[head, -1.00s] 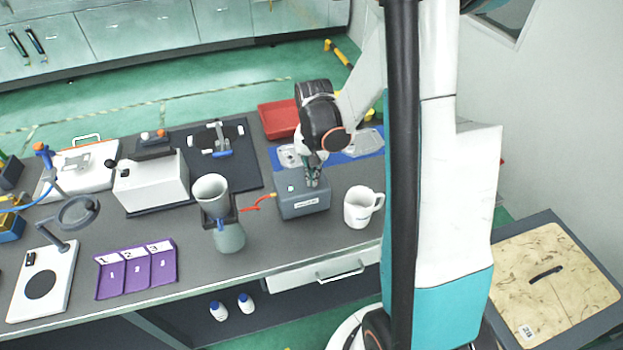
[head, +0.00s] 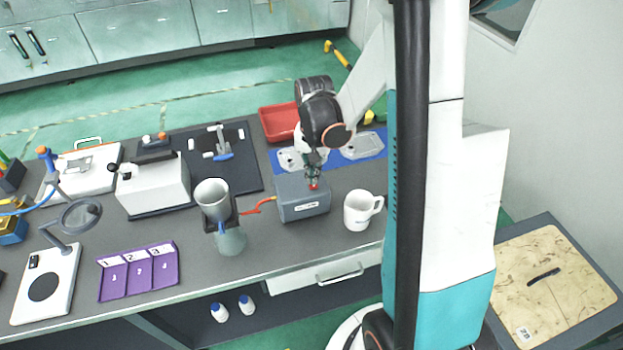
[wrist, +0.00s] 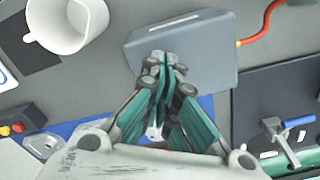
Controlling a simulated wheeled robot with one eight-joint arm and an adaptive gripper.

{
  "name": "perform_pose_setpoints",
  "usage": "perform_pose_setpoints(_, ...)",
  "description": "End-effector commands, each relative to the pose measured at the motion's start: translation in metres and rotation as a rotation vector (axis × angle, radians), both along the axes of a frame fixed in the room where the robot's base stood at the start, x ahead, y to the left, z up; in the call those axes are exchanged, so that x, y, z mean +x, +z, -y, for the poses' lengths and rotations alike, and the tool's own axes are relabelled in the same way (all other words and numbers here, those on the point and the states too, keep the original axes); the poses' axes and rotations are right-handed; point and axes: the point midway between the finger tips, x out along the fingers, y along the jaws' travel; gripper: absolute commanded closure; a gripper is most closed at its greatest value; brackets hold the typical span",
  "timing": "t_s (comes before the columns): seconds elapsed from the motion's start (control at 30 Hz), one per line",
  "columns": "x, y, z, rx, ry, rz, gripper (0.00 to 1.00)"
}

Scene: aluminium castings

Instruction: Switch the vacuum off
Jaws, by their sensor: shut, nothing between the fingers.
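The vacuum unit looks to be the grey box (head: 301,205) with a white label on its front and a red-orange hose (head: 262,203) at its left side. My gripper (head: 314,178) is shut and empty, pointing down over the top of the box. A small red spot (head: 313,187) shows on the box top just under the fingertips. In the wrist view the shut fingertips (wrist: 164,62) lie over the grey box (wrist: 200,50) and hide part of its top. Whether they touch it cannot be told. No green light shows on the box.
A white mug (head: 358,210) stands close to the right of the box. A funnel (head: 213,195) on a flask (head: 230,240) stands to the left, joined to the hose. A red tray (head: 279,123) and a blue mat (head: 368,146) lie behind. Bare bench shows in front of the box.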

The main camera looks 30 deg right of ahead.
Motion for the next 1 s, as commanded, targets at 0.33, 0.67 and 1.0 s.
perform_pose_setpoints(0.33,0.000,0.027,0.000,0.000,0.000,0.000,1.00)
perform_pose_setpoints(0.67,0.000,0.042,0.000,0.000,0.000,0.000,1.00)
perform_pose_setpoints(1.0,0.000,0.041,0.000,0.000,0.000,0.000,1.00)
